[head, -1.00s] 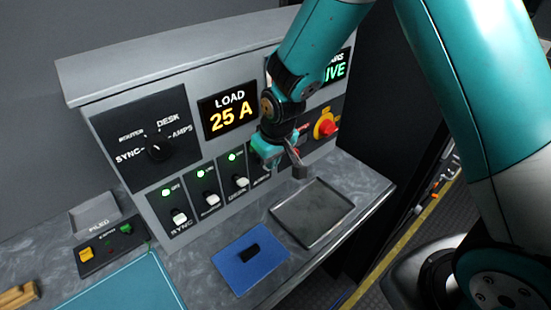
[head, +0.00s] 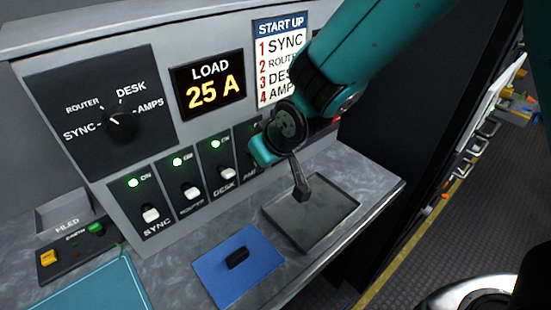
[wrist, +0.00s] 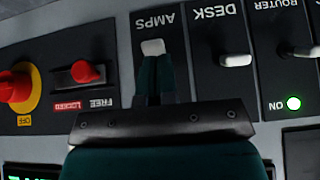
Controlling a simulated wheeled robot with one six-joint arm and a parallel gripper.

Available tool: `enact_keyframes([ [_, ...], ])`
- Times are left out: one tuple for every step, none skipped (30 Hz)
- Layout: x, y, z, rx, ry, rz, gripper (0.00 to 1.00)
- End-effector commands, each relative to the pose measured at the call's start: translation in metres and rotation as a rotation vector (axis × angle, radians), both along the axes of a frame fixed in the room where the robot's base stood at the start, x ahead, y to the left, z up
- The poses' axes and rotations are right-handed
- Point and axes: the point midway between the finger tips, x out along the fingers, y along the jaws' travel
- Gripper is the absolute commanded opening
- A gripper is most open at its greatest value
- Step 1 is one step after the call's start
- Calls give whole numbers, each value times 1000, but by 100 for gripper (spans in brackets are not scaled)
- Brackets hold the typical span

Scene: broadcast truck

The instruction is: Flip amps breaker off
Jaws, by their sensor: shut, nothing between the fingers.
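The AMPS breaker is at the right end of the breaker row. In the wrist view, which is upside down, its white lever (wrist: 152,47) sits close to the AMPS label. My gripper (wrist: 155,62) is shut and empty, with its fingertips right at that lever; I cannot tell whether they touch it. In the head view my teal gripper (head: 262,152) is against the panel and covers most of the AMPS breaker, so its lamp is hidden. The LOAD display (head: 209,86) reads 25 A.
The lit SYNC (head: 150,215), ROUTER (head: 190,191) and DESK (head: 227,173) breakers stand left of AMPS. A red switch (wrist: 85,72) and a red knob (wrist: 14,86) are on its other side. A grey tray (head: 335,222) and blue mat (head: 215,282) lie below.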

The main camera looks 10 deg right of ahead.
Motion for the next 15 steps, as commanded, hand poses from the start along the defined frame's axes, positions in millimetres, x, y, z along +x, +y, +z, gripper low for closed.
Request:
enact_keyframes([
  [0, -1, 1, -1, 1, -3, 0],
  [1, -2, 2, -1, 1, -3, 0],
  [1, -2, 3, -1, 0, -4, 0],
  [1, -2, 4, -1, 0, -4, 0],
  [1, -2, 6, -1, 0, -4, 0],
  [1, -2, 8, -1, 0, -4, 0],
  [1, -2, 9, -2, 1, -4, 0],
  [1, -2, 11, -2, 1, -4, 0],
  [1, -2, 13, -2, 1, -4, 0],
  [1, -3, 14, -2, 1, -4, 0],
  [1, -3, 15, -2, 2, -4, 0],
  [1, -3, 16, -2, 2, -4, 0],
  [1, -3, 17, -2, 2, -4, 0],
  [1, -3, 17, -2, 2, -4, 0],
  [1, -3, 17, -2, 2, -4, 0],
])
